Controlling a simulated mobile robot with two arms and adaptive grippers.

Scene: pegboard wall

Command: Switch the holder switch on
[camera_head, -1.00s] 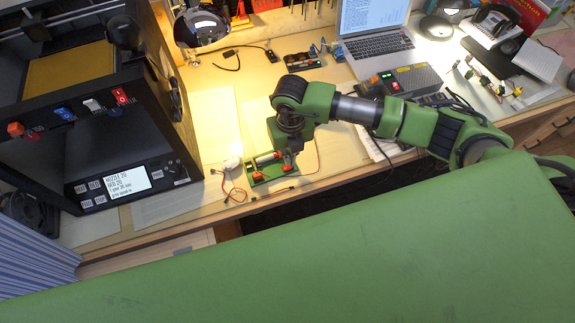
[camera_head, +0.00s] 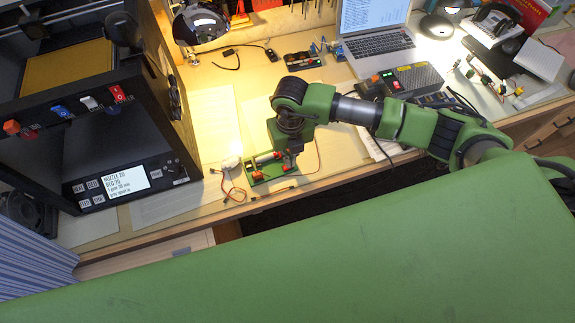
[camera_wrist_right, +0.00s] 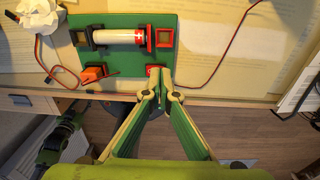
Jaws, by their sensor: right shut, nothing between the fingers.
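The holder is a green plate (camera_wrist_right: 125,55) on the desk near its front edge; it also shows in the head view (camera_head: 262,181). A white battery (camera_wrist_right: 118,37) lies across it between a black end piece (camera_wrist_right: 82,38) and a red end piece (camera_wrist_right: 164,38). Near the plate's front edge are an orange-red block (camera_wrist_right: 93,73) on the left and a small red part (camera_wrist_right: 153,71) on the right. I cannot tell for certain which is the switch. My right gripper (camera_wrist_right: 158,84) is shut and empty, its fingertips at the red part, partly hiding it. Contact is unclear. My left gripper is out of view.
Thin wires (camera_wrist_right: 220,55) run beside the plate, and a white part (camera_wrist_right: 40,17) sits at its left. A black printer (camera_head: 140,150) stands to the left. A laptop (camera_head: 378,45) and a grey box with lit switches (camera_head: 415,78) are behind my arm.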

